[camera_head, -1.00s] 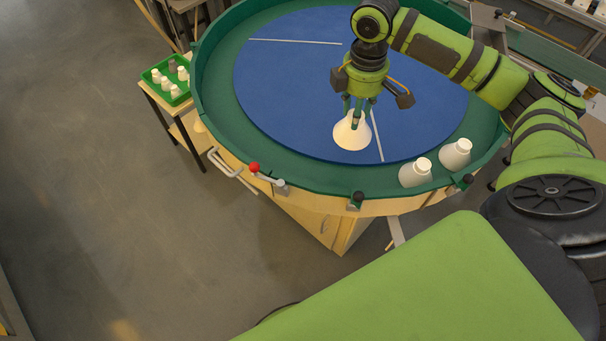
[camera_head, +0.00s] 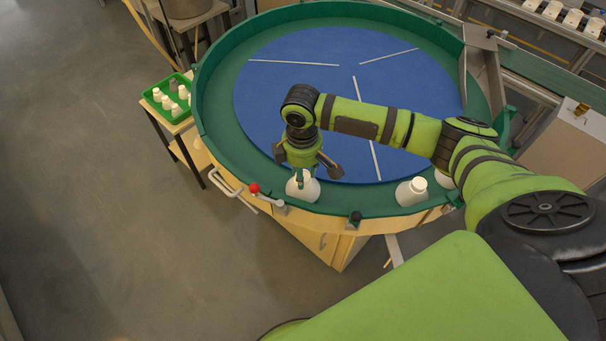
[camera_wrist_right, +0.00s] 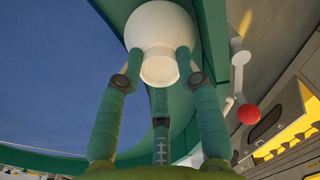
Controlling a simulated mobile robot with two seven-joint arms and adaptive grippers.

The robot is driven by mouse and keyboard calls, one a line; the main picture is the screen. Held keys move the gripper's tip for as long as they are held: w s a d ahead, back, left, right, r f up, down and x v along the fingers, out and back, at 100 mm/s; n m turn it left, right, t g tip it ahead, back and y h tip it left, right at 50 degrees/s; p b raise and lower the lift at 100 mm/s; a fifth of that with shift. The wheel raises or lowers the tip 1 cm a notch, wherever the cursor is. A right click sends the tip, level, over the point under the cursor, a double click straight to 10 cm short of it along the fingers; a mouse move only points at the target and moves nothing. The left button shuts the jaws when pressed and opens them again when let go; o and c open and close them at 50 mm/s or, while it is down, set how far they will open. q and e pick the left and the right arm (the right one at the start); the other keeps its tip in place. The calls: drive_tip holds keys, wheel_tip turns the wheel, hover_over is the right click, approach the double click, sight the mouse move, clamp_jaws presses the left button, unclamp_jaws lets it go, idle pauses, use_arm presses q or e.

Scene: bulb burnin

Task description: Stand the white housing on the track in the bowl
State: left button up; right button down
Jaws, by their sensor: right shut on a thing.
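My right gripper (camera_head: 300,180) points down and is shut on the neck of a white housing (camera_head: 303,190). The housing is upright, wide end down, over the green track (camera_head: 350,200) at the near left of the bowl (camera_head: 199,104). I cannot tell whether its base touches the track. In the right wrist view the fingers (camera_wrist_right: 160,75) close around the narrow end of the white housing (camera_wrist_right: 162,30), with the green track and the blue disc behind it. My left gripper is not in view.
The blue disc (camera_head: 400,90) is empty. A red-knobbed lever (camera_head: 254,188) is close outside the rim. A green tray (camera_head: 170,96) of small parts stands left.

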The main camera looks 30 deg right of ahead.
drive_tip(key=shift+f, duration=1.1)
drive_tip(key=c, duration=0.8)
unclamp_jaws()
drive_tip(key=shift+f, duration=0.1)
drive_tip(key=shift+c, duration=0.2)
wheel_tip(320, 180, up, 12)
drive_tip(key=b, duration=0.1)
drive_tip(key=shift+b, duration=0.35)
